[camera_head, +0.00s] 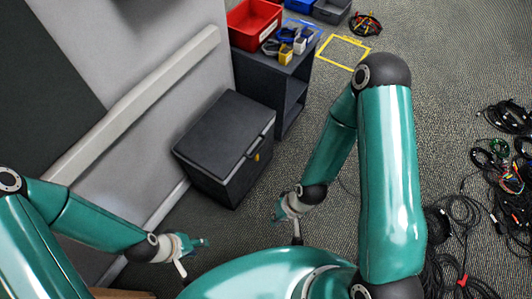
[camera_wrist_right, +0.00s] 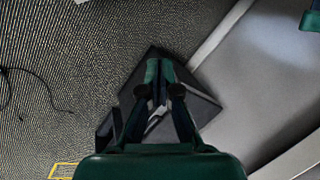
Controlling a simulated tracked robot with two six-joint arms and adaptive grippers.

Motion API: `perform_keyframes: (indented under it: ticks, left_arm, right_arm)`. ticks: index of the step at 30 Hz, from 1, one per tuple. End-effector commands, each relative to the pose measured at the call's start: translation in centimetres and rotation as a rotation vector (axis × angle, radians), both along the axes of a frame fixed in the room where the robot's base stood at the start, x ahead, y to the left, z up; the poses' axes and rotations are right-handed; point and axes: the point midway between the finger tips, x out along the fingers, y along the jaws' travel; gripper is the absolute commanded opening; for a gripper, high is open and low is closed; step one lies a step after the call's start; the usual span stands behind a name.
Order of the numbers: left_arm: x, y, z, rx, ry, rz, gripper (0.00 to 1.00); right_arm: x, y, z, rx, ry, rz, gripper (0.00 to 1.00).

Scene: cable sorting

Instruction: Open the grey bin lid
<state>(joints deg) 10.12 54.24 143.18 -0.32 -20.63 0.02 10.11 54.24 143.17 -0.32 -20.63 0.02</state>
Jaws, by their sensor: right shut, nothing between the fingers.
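The grey bin (camera_head: 225,140) is a dark box standing on the floor against the wall, left of the centre of the head view. Its lid (camera_head: 222,128) lies flat and closed, with a handle along the right edge. In the right wrist view the dark bin (camera_wrist_right: 203,103) is partly hidden behind my fingers. My right gripper (camera_head: 283,212) is shut and empty, in front and to the right of the bin, apart from it. It also shows in the right wrist view (camera_wrist_right: 158,85). My left gripper (camera_head: 192,246) is low and nearer than the bin; its fingers are too small to judge.
A dark shelf unit (camera_head: 275,85) stands just behind the bin, with a red bin (camera_head: 255,25) and small containers on top. Several tangled cables (camera_head: 505,165) lie on the floor at right. A yellow floor square (camera_head: 343,52) is at the back.

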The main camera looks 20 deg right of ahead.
Motion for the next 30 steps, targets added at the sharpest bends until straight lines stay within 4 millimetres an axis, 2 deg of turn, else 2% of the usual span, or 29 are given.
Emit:
perform_keyframes:
  ticks: [5,8,11,14,19,23,26,29,30]
  left_arm:
    - [0.0,0.0,-0.3,0.000,0.000,0.000,0.40]
    - [0.0,0.0,-1.5,0.000,0.000,0.000,0.40]
    - [0.0,0.0,-3.9,0.000,0.000,0.000,0.40]
    - [0.0,0.0,-7.3,0.000,0.000,0.000,0.40]
    - [0.0,0.0,-14.4,0.000,0.001,0.000,0.40]
    - [0.0,0.0,-19.8,0.000,0.001,0.000,0.40]
    - [0.0,0.0,-23.9,0.000,0.000,0.000,0.40]
    - [-0.1,0.0,-27.7,0.000,0.000,0.000,0.40]
    - [-0.1,0.0,-29.1,0.000,0.000,0.000,0.40]
  right_arm:
    - [0.0,-0.1,-0.4,-0.002,0.008,-0.008,0.00]
    - [-0.1,-0.6,-2.0,-0.007,0.047,-0.047,0.00]
    - [-0.4,-1.9,-5.2,-0.013,0.137,-0.135,0.00]
    - [-0.9,-2.5,-9.6,0.003,0.277,-0.276,0.00]
    - [-0.1,-2.0,-17.3,0.133,0.572,-0.612,0.00]
    - [3.6,-0.7,-21.8,0.356,0.762,-0.889,0.00]
    - [8.4,-0.7,-24.5,0.588,0.859,-1.079,0.00]
    - [14.0,-2.3,-26.5,0.858,0.902,-1.240,0.00]
    - [16.1,-3.4,-27.1,0.968,0.903,-1.291,0.00]
